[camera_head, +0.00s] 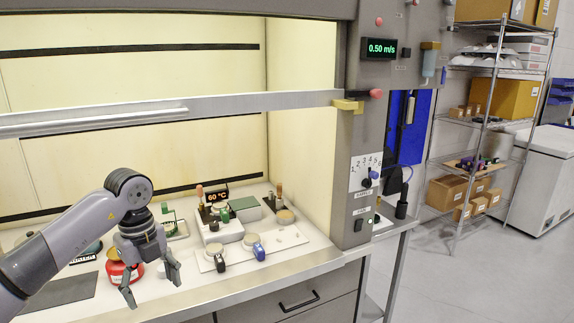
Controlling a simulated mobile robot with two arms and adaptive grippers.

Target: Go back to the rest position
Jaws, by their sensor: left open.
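My left gripper (152,282) reaches in from the left, in front of the fume hood's opening. It points down, with its two fingers apart and nothing between them. A red round container (117,271) stands on the hood's worktop just behind the fingers and is partly hidden by them; I cannot tell whether they touch. My right gripper is not in view.
The hood's sash bar (230,104) crosses above my arm. A hotplate (218,226) with small bottles and a white tray (262,248) stand right of the gripper. A dark mat (62,291) lies at left. A shelf rack (484,130) and open floor are at right.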

